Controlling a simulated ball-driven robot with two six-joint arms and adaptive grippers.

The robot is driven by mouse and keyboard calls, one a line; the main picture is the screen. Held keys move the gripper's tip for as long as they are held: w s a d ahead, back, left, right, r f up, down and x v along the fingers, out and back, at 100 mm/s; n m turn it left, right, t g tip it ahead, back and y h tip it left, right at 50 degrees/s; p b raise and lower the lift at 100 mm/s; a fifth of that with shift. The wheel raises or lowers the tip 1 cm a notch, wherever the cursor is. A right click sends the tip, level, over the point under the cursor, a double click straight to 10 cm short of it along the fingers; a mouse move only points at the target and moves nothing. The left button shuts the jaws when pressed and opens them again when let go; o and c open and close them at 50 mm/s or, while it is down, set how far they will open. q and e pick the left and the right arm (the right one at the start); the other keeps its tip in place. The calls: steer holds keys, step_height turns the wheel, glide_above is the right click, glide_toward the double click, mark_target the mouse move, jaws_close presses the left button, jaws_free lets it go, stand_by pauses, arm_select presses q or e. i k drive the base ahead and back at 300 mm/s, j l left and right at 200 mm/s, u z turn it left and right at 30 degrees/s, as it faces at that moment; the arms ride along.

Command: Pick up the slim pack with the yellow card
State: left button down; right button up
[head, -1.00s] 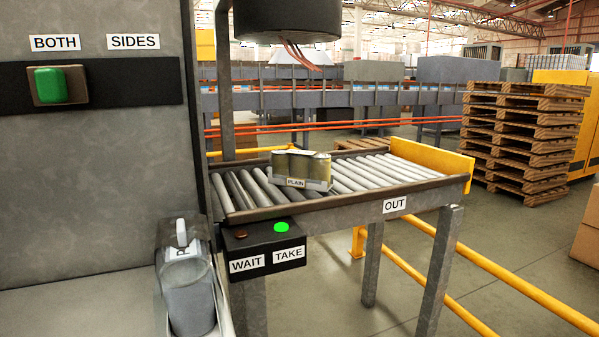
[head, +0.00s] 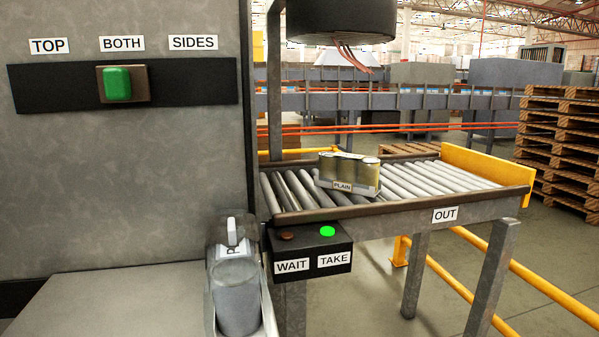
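A pack of several short olive-gold cans (head: 349,168) sits on the roller table (head: 425,178), slightly skewed across the rollers. A pale label on its front reads PLAIN. I cannot make out a yellow card on it, and no other pack shows on the rollers. Neither of my grippers is in view.
A WAIT/TAKE box (head: 310,247) with its green lamp lit is at the table's near left corner. A grey cylindrical container (head: 237,297) stands below left. A grey panel (head: 120,190) with a green knob (head: 117,84) fills the left. A yellow end stop (head: 487,178) closes the rollers' right end.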

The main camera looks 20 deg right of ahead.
mark_target(354, 173)
steer(key=l+u, duration=0.45)
steer(key=l, duration=0.25)
steer(key=l+u, duration=0.5)
steer(key=l, duration=0.2)
